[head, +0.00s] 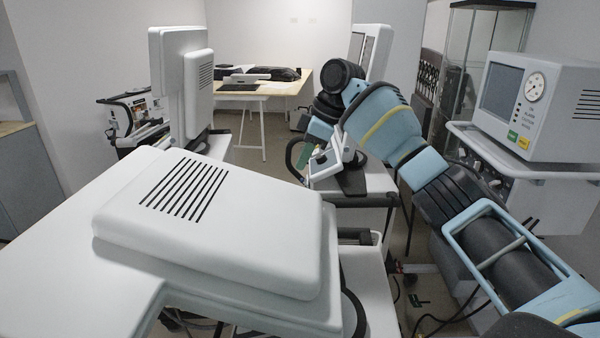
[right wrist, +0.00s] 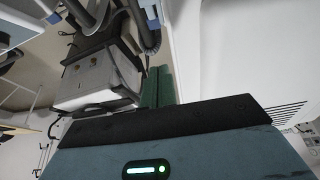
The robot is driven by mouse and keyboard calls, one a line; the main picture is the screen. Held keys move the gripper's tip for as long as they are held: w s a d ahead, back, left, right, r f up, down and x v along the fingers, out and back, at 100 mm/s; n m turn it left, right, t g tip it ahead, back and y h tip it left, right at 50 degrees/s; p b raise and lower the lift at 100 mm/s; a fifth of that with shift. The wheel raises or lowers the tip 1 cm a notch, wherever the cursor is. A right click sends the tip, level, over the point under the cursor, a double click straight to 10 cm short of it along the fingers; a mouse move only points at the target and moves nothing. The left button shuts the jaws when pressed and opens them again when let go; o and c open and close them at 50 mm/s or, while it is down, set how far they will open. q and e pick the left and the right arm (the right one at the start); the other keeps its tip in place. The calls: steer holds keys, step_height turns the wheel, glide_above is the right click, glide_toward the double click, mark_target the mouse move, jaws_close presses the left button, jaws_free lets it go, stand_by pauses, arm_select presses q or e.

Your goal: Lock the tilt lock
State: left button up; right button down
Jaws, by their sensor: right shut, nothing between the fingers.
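My right gripper (head: 303,157) is at the centre of the head view, at the end of my blue arm. Its green fingers are partly hidden by the wrist. In the right wrist view the fingers (right wrist: 158,86) are together, with nothing held. They are beside a white housing (right wrist: 220,50) with slots near its lower right edge. In the head view, the nearest white ventilator housing (head: 220,220), with dark slots on top, lies left of and below the gripper. I cannot pick out the tilt lock in either view. My left gripper is not in view.
A dark curved tube (head: 290,152) is close to the gripper. A ventilator with a screen and gauge (head: 545,105) stands at the right. Another white unit (head: 182,85) stands at the back left. A wooden-topped table (head: 285,92) is farther back. Cables hang at the lower right.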

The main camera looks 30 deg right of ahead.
steer(key=x, duration=0.9)
steer(key=shift+d+f, duration=0.15)
steer(key=shift+f, duration=0.1)
steer(key=shift+s+d+f+p, duration=0.15)
steer(key=shift+d+f, duration=0.1)
steer(key=shift+f, duration=0.35)
steer(key=shift+s+d+f+p, duration=0.15)
steer(key=shift+d+f, duration=0.1)
steer(key=shift+f, duration=0.35)
steer(key=shift+d+f, duration=0.1)
steer(key=shift+f, duration=0.2)
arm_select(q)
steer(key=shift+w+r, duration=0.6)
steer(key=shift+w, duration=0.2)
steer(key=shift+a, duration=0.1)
arm_select(e)
steer(key=shift+f, duration=0.1)
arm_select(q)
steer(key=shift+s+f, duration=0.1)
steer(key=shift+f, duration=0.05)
